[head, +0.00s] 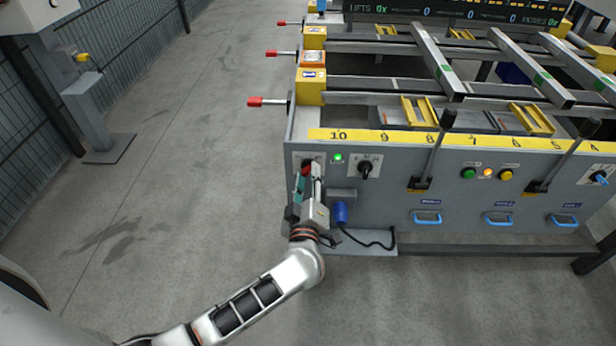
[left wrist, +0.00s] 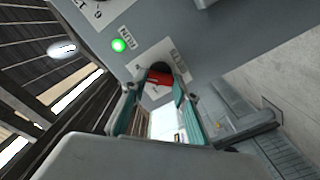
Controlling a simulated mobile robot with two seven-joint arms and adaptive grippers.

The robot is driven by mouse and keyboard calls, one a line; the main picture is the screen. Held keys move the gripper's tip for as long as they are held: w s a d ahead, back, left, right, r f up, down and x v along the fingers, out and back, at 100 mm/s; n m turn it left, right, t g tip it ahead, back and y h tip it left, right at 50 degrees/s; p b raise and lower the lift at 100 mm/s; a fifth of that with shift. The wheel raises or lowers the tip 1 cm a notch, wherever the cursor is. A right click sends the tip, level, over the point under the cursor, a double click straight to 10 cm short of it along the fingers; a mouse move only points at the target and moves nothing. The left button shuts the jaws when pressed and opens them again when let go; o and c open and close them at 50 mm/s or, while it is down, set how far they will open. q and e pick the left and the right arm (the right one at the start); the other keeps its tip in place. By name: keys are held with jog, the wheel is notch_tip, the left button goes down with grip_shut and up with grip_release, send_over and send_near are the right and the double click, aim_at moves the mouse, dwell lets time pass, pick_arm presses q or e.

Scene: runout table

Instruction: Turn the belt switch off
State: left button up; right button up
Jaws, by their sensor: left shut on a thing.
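The belt switch is a red and black knob (head: 307,167) on a white plate at the left end of the grey panel. In the left wrist view the red knob (left wrist: 160,78) sits between my fingertips. My left gripper (head: 309,182) has reached the panel and is shut on this knob (left wrist: 158,90). The fingers hide part of the knob and its plate, so I cannot tell its exact setting. A green lamp (head: 338,157) beside it is lit, and it also glows in the left wrist view (left wrist: 119,45). My right gripper is not in view.
A black rotary knob (head: 365,169) is right of the lamp. Black levers (head: 434,150) and blue handles (head: 427,218) line the panel. A blue object (head: 341,213) with a black cable is below the switch. The floor (head: 170,180) at left is open.

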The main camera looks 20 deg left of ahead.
pick_arm(q)
jog(key=shift+o, duration=0.2)
jog(key=shift+n, duration=0.3)
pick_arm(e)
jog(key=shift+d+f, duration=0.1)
pick_arm(q)
jog(key=n, duration=0.2)
jog(key=shift+n, duration=0.3)
jog(key=shift+n+p, duration=0.3)
jog(key=shift+n, duration=0.6)
jog(key=n, duration=0.4)
jog(key=shift+f+n, duration=0.1)
jog(key=shift+n, duration=0.2)
jog(key=n, duration=0.2)
jog(key=shift+n+b, duration=0.3)
jog(key=shift+b, duration=0.1)
jog(key=n, duration=0.2)
jog(key=shift+f+n+b, duration=0.1)
jog(key=shift+n+b, duration=0.5)
jog(key=shift+n, duration=1.3)
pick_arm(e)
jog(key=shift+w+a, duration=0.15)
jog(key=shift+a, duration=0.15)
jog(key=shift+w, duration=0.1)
